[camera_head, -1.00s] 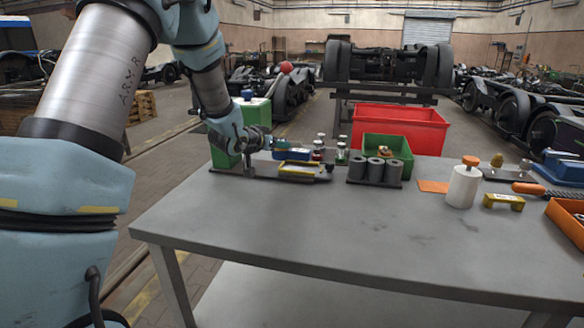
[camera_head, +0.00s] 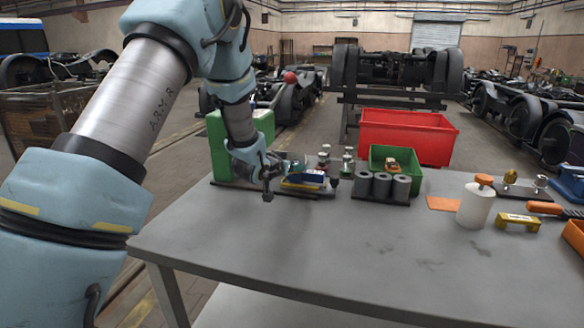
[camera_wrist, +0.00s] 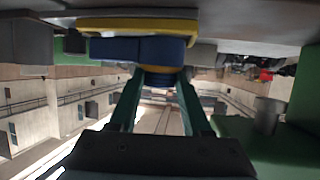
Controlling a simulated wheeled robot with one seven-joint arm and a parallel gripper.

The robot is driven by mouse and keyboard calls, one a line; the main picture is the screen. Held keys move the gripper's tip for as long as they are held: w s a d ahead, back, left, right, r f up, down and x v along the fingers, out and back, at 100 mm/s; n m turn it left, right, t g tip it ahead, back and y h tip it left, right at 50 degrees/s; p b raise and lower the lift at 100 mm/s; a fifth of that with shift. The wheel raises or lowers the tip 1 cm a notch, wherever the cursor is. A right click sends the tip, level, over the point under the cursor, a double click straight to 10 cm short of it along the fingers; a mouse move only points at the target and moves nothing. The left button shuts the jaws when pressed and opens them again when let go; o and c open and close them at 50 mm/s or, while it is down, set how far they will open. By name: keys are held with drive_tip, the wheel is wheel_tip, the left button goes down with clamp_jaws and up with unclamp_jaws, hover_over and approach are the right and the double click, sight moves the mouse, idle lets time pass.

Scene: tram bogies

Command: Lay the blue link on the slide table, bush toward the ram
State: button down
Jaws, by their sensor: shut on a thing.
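The blue link (camera_head: 314,177) is held by my gripper (camera_head: 292,168) at the yellow-edged slide table (camera_head: 303,187) on the workbench. In the wrist view, my two fingers (camera_wrist: 160,84) close on the link (camera_wrist: 138,50), with a copper-coloured band between the tips. The link lies along the yellow strip (camera_wrist: 138,25), very close to it; I cannot tell whether they touch. The green press body (camera_head: 220,150) stands left of the slide table. A grey cylinder, perhaps the ram, shows against green at the right of the wrist view (camera_wrist: 268,115). The bush is not clearly visible.
Dark grey cylinders (camera_head: 382,187) stand right of the slide table, before a green bin (camera_head: 410,160). Small bottles (camera_head: 347,160) stand behind it. A red crate (camera_head: 440,140) is farther back. A white bottle (camera_head: 474,208) is at the right. The bench front is clear.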

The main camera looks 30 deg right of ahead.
drive_tip(key=shift+f, duration=0.4)
drive_tip(key=shift+c, duration=1.8)
unclamp_jaws()
drive_tip(key=shift+f, duration=0.15)
drive_tip(key=shift+a, duration=0.15)
